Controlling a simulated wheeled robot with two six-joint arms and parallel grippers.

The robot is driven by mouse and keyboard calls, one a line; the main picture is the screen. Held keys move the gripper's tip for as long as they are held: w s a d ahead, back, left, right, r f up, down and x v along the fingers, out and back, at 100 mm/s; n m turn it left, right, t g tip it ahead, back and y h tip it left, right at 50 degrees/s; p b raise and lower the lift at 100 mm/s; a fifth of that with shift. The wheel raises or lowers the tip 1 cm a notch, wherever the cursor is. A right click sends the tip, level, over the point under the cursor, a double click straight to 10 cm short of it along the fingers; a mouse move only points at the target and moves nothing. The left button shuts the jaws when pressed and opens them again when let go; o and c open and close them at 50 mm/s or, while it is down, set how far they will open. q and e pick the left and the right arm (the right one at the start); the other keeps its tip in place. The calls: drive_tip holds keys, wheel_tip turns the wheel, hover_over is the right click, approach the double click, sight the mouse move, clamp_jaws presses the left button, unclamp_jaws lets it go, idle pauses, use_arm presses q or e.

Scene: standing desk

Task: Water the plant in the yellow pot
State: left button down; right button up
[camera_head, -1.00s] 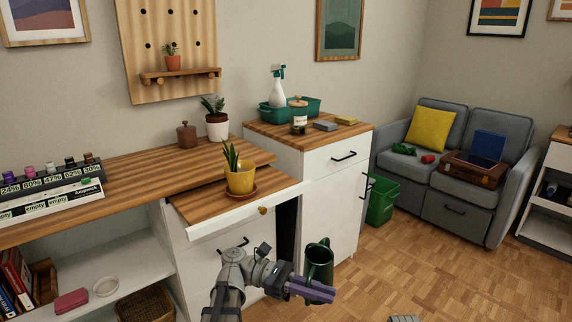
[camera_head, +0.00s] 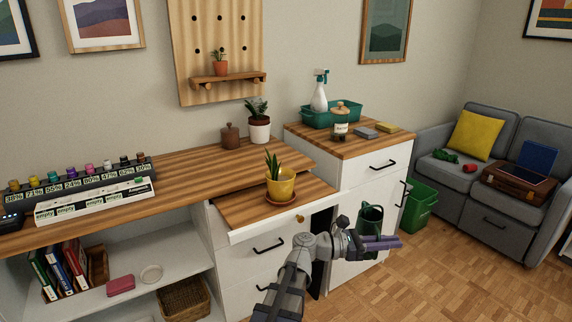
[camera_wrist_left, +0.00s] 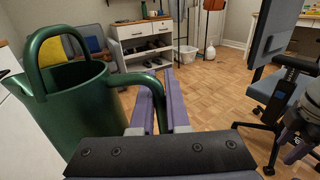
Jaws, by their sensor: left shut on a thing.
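The yellow pot (camera_head: 281,187) with an upright leafy plant (camera_head: 273,165) stands on a terracotta saucer (camera_head: 282,199) on the pulled-out wooden board of the desk. My left gripper (camera_head: 385,243) is shut on the dark green watering can (camera_head: 371,220). The can is held roughly upright, in front of the white cabinet, lower than the pot and to its right. In the left wrist view the can (camera_wrist_left: 85,105) fills the left side, its handle by my purple fingers (camera_wrist_left: 166,105). What looks like my right gripper (camera_wrist_left: 300,148) shows partly at the right edge; its jaws are unclear.
A second plant in a white pot (camera_head: 260,130) and a small one in a terracotta pot (camera_head: 220,68) stand farther back. The white cabinet (camera_head: 362,185) is behind the can. A green bin (camera_head: 420,207) stands right of it. An office chair (camera_wrist_left: 282,95) is at right in the wrist view.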

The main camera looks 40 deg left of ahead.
use_arm(q)
drive_tip(key=w+a+r+n+t+y+p, duration=0.6)
drive_tip(key=w+a+r+n+y+p, duration=0.3)
drive_tip(key=a+y, duration=0.4)
drive_tip(key=shift+w+a+r+n+y, duration=0.35)
drive_tip(key=shift+w+r+n+y, duration=0.45)
drive_tip(key=shift+w+n+y, duration=0.7)
use_arm(e)
wheel_tip(320, 180, up, 10)
drive_tip(key=shift+r, duration=0.25)
use_arm(q)
drive_tip(key=shift+s+r+p, duration=0.1)
drive_tip(key=shift+s+p, duration=0.1)
drive_tip(key=shift+p, duration=0.15)
use_arm(e)
drive_tip(key=shift+a+r, duration=0.1)
